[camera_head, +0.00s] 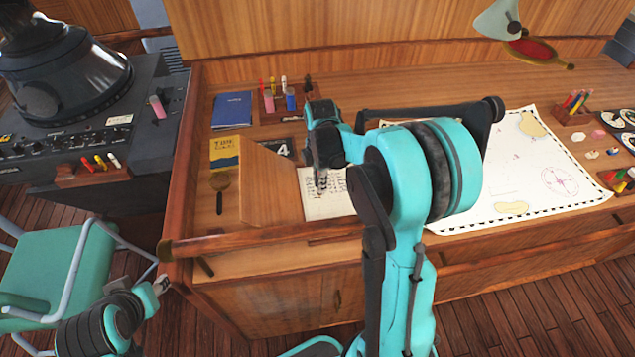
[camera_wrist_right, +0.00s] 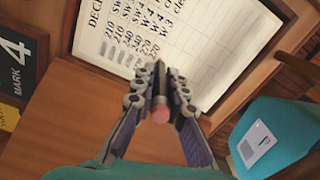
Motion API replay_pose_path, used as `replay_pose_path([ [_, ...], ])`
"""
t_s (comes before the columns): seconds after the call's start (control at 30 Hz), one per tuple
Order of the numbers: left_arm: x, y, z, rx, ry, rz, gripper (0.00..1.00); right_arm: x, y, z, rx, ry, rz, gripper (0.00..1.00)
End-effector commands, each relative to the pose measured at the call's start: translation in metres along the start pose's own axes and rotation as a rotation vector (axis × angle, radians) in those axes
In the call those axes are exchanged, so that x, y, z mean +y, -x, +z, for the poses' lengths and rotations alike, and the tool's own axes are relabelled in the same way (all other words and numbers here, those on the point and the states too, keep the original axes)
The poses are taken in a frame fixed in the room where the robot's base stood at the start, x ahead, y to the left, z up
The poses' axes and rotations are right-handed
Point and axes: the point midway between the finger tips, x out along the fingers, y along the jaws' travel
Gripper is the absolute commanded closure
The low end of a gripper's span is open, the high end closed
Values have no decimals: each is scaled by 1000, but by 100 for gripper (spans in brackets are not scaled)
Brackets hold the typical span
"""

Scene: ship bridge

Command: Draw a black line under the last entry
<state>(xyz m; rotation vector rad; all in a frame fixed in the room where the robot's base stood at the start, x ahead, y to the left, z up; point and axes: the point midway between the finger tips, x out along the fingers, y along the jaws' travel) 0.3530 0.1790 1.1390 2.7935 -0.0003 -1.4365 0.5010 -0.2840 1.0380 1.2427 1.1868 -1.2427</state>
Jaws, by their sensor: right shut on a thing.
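The log sheet (camera_head: 325,204) lies on the desk, partly hidden by my right arm. In the right wrist view the log sheet (camera_wrist_right: 205,50) shows a heading, rows of dark handwriting and ruled columns. My right gripper (camera_head: 320,182) is over the sheet. In the right wrist view my right gripper (camera_wrist_right: 160,95) is shut on a slim dark pen with a pinkish end (camera_wrist_right: 160,113). The pen points towards the sheet near the written rows. I cannot tell whether its tip touches the paper. My left gripper (camera_head: 161,285) is low at the left, away from the desk; its jaws are too small to read.
A wooden board (camera_head: 270,190) lies left of the sheet, with a magnifier (camera_head: 219,183) and yellow book (camera_head: 225,150) beyond. A chart (camera_head: 515,170) covers the right. A rail (camera_head: 260,240) edges the desk.

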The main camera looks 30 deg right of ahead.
Motion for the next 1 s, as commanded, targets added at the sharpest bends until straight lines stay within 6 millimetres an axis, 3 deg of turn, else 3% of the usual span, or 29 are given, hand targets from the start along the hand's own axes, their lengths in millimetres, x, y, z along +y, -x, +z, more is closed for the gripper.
replay_pose_path([
  [1.0,0,-2,1,0,0,0,61,-4,0,14,-1,0,0,100],
])
